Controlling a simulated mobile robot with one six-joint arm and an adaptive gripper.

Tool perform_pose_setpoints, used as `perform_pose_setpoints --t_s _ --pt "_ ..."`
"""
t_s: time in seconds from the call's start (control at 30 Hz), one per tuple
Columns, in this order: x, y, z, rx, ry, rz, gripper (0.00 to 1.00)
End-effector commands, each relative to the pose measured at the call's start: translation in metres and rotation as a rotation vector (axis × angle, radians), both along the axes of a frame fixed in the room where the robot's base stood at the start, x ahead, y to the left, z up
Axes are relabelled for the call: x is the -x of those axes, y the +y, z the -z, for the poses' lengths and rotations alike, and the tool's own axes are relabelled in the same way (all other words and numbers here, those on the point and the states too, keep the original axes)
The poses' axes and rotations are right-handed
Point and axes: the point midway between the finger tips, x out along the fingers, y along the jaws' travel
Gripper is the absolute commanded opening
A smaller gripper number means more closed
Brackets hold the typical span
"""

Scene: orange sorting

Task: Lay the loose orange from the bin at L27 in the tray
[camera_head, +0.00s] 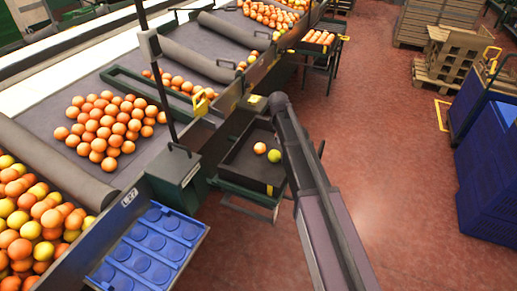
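A loose orange (259,148) lies in a dark open bin (238,165) right of the sorting line. A yellow-green fruit (274,156) lies close beside it on the right. A blue tray (104,279) with round pockets sits at the lower left, under a panel marked L27 (129,197). Its visible pockets look empty. My arm rises from the bottom edge and passes just right of the bin, hiding part of its right side. My gripper is not in view.
The conveyor bed (60,98) holds a heap of oranges (110,125); more fruit lies at the left edge. A green-grey box (175,178) with a thin post stands between tray and bin. Blue crates (485,165) and wooden pallets (455,60) stand right. The red floor (400,150) between is clear.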

Motion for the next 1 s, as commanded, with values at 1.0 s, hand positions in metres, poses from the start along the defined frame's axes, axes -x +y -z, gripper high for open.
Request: perform_pose_setpoints --t_s 1.0 --pt "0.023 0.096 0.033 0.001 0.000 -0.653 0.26"
